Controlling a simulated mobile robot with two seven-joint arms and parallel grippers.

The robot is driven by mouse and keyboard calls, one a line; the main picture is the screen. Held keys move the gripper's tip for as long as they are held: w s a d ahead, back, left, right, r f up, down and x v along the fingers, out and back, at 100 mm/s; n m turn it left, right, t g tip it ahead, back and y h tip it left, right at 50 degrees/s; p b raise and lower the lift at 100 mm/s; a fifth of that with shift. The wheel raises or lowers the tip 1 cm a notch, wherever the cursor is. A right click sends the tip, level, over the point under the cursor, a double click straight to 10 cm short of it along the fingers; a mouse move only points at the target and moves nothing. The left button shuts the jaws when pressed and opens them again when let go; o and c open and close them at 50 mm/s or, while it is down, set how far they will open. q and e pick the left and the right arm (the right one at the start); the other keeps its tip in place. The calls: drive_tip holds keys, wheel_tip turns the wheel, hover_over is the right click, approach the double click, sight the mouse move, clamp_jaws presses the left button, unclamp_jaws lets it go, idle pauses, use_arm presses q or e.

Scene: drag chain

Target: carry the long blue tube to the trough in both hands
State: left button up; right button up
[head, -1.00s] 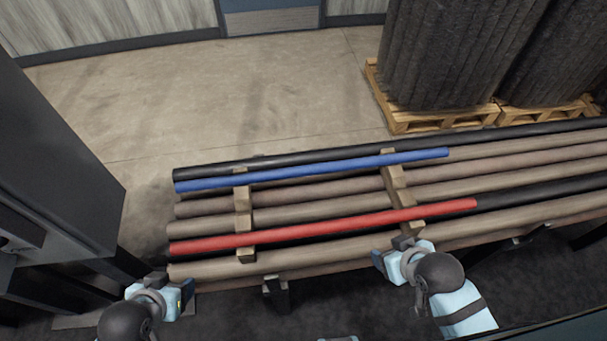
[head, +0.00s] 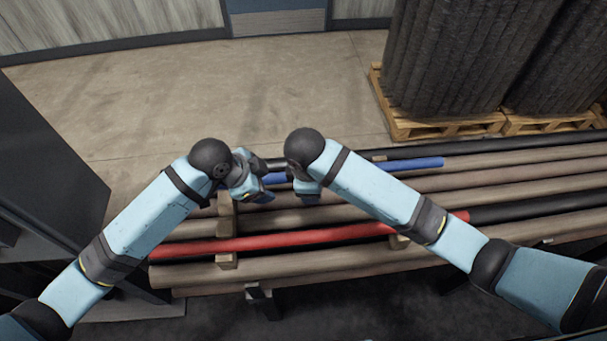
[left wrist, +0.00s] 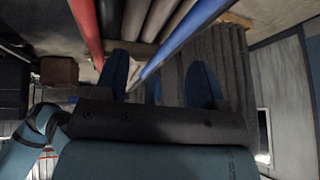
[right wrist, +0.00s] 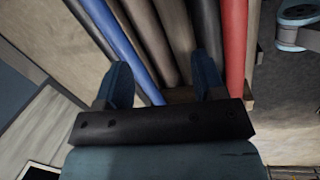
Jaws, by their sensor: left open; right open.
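The long blue tube (head: 415,163) lies on the rack among brown and black tubes. Its right part shows in the head view; my grippers hide much of its left part. My left gripper (head: 256,187) and my right gripper (head: 307,188) are close together at the tube, both open. In the left wrist view the blue tube (left wrist: 192,28) slants down between the spread fingers of the left gripper (left wrist: 160,75). In the right wrist view the blue tube (right wrist: 108,32) slants down to between the right gripper's fingers (right wrist: 163,78). I cannot make out the trough.
A red tube (head: 350,235) lies on the near side of the rack over brown tubes (head: 300,266). Wooden cross-pieces (head: 227,225) stand among the tubes. A pallet (head: 440,125) with dark stacks is behind right. A dark cabinet (head: 50,170) is left. Floor behind is clear.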

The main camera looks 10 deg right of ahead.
use_arm(q)
drive_tip(key=m, duration=0.2)
approach(278, 176)
wheel_tip(278, 176, up, 3)
drive_tip(key=shift+s+a+r+y, duration=0.2)
drive_tip(key=shift+s+a+y, duration=0.05)
drive_tip(key=shift+a+y, duration=0.15)
use_arm(e)
drive_tip(key=w+d+r+n+h, duration=0.2)
drive_tip(key=w+h, duration=0.1)
drive_tip(key=w, duration=0.4)
drive_tip(key=shift+w+d+r, duration=0.15)
drive_tip(key=shift+d, duration=0.25)
use_arm(q)
drive_tip(key=x, duration=1.3)
drive_tip(key=shift+d+f, duration=0.15)
drive_tip(key=shift+f, duration=0.25)
use_arm(e)
drive_tip(key=x, duration=1.3)
drive_tip(key=shift+w+d+f, duration=0.25)
drive_tip(key=shift+f, duration=0.05)
use_arm(q)
clamp_jaws()
use_arm(e)
clamp_jaws()
